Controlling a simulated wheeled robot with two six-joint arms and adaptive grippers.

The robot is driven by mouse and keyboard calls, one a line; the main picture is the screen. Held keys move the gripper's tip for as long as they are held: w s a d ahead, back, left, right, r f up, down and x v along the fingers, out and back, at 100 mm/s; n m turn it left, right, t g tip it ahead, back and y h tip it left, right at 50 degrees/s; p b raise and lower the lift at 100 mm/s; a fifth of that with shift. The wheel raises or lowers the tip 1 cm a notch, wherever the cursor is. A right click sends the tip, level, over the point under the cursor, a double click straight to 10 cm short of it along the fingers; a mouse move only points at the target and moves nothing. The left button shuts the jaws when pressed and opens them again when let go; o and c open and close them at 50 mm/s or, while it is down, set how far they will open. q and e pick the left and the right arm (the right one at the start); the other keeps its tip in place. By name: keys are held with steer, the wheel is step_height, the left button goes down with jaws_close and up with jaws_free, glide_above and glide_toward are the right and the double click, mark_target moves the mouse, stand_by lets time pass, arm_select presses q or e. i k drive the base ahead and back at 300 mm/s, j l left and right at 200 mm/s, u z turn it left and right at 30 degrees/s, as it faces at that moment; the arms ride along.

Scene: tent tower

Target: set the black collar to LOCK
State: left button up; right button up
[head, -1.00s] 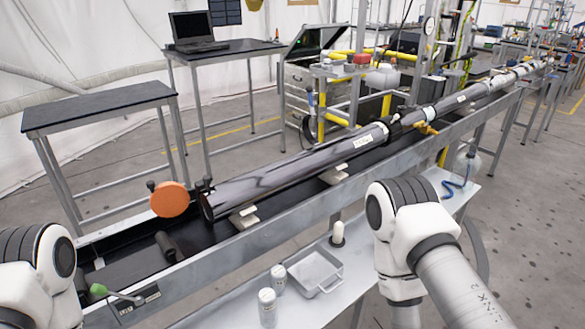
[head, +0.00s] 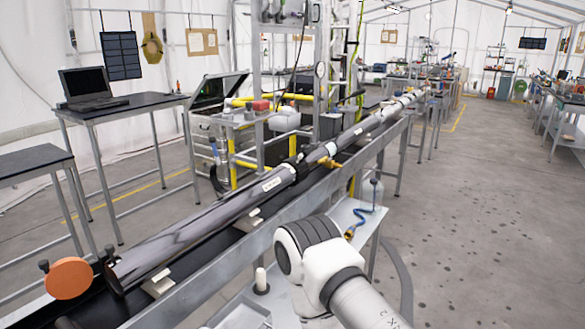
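A long dark tube (head: 190,233) lies in a grey metal trough (head: 235,262), running from the lower left towards the back right. A black band (head: 296,161), which may be the black collar, sits around the tube line past a white label (head: 274,183). I cannot read any LOCK mark or tell how the collar is set. A brass-coloured fitting (head: 331,163) sticks out just beyond it. Part of my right arm shows at the lower right, but its gripper is out of view. My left arm and gripper are out of view.
An orange disc (head: 69,278) stands at the tube's near end. A laptop (head: 92,88) sits on a table behind. The floor (head: 470,220) at right is clear.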

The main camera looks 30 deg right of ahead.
mark_target(299, 162)
steer(key=i+l+u, duration=0.1)
steer(key=l, duration=0.45)
steer(key=i+l+u, duration=0.1)
steer(key=l, duration=0.5)
steer(key=i+l+u, duration=0.1)
steer(key=l, duration=0.5)
steer(key=i+l+u, duration=0.15)
steer(key=l, duration=0.45)
